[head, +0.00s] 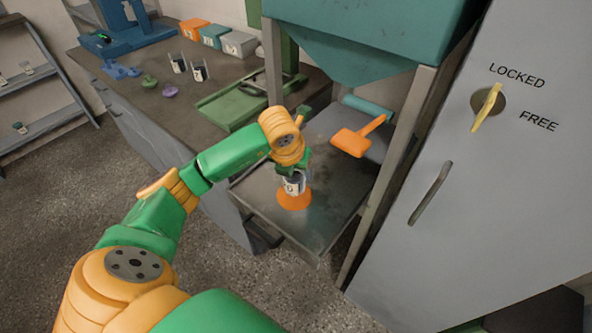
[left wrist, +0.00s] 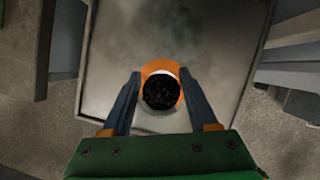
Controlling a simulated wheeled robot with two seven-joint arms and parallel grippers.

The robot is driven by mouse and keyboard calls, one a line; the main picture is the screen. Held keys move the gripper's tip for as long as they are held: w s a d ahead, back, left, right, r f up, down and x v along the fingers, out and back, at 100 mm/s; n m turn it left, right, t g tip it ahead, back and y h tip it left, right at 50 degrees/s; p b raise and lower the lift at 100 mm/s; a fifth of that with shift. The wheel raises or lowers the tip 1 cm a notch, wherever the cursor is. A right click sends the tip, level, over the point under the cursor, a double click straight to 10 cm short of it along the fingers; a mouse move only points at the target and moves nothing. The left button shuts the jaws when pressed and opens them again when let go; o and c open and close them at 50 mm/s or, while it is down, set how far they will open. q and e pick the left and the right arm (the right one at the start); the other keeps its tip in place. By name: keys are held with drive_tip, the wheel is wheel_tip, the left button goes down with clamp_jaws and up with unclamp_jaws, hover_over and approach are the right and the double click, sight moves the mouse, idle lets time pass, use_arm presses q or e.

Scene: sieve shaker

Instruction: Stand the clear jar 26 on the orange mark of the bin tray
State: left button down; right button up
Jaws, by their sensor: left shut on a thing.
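The clear jar 26 (head: 292,187) has a white label and dark contents. It stands at or just above the orange mark (head: 294,201) of the bin tray (head: 250,193); I cannot tell whether its base touches. In the left wrist view the jar (left wrist: 160,91) shows from above, over the orange mark (left wrist: 161,66), its dark contents filling the mouth. My left gripper (head: 295,175) is shut on the jar, with one finger on each side in the left wrist view (left wrist: 159,100). My right gripper is not in view.
A teal hopper (head: 365,45) hangs above between grey posts. A grey cabinet (head: 470,170) with a yellow lever stands right. The bench (head: 150,100) at left holds jars, coloured boxes and a green tray.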

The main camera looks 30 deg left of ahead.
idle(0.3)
use_arm(q)
drive_tip(key=shift+f+b, duration=0.9)
drive_tip(key=shift+f, duration=0.15)
drive_tip(key=shift+f+b, duration=0.3)
drive_tip(key=shift+b, duration=0.15)
drive_tip(key=shift+f, duration=0.15)
idle(0.3)
idle(0.3)
drive_tip(key=shift+c, duration=0.4)
unclamp_jaws()
